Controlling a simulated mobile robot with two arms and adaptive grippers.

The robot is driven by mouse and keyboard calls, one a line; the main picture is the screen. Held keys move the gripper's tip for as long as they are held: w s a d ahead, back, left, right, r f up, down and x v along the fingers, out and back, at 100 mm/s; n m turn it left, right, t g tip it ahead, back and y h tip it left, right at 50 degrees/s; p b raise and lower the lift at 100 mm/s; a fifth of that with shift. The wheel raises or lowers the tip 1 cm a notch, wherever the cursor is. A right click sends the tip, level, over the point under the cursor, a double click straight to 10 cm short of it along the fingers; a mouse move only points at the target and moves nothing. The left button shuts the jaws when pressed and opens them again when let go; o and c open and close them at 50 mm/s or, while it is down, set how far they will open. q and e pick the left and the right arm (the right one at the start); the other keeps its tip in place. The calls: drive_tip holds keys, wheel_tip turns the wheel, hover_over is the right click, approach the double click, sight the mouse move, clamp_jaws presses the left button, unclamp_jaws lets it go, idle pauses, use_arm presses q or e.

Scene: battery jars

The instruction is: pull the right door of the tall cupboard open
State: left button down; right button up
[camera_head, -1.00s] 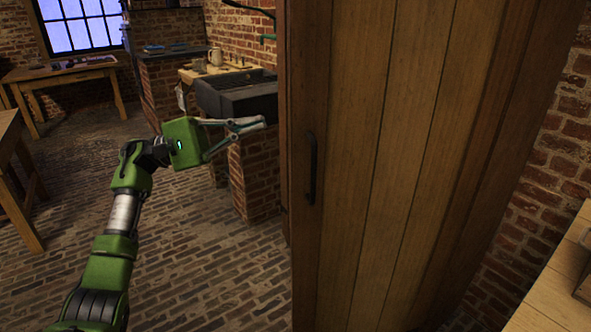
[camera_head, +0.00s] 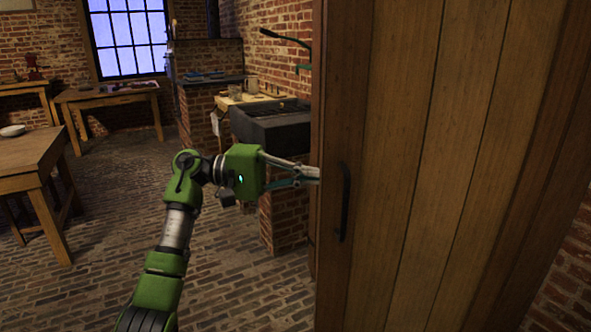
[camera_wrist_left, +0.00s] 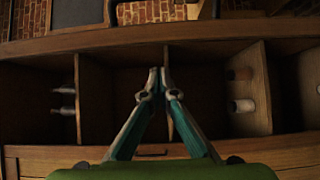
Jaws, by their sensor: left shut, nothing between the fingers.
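The tall wooden door (camera_head: 430,200) fills the right of the head view, its planked face and dark vertical handle (camera_head: 345,203) toward me. My left gripper (camera_head: 318,174) is shut and empty, its tips at the door's left edge, beside the handle and not around it. Whether the tips touch the edge or pass behind it I cannot tell. In the left wrist view the fingertips (camera_wrist_left: 159,85) meet in front of wooden compartments (camera_wrist_left: 207,90) holding pale cylindrical items (camera_wrist_left: 243,106). Which furniture these compartments belong to is unclear. My right gripper is not in view.
A dark sink (camera_head: 271,124) on a brick base stands behind my left gripper. A wooden table (camera_head: 35,160) stands at the left, another table (camera_head: 105,95) under the window. The brick floor (camera_head: 235,290) between my left arm and the door is clear.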

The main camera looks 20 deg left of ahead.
use_arm(q)
drive_tip(key=shift+s+d, duration=0.3)
drive_tip(key=shift+s, duration=0.35)
drive_tip(key=shift+s+d, duration=0.3)
drive_tip(key=shift+s, duration=0.35)
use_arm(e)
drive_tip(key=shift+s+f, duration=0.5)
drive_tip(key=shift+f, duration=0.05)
use_arm(q)
drive_tip(key=shift+s+f, duration=0.1)
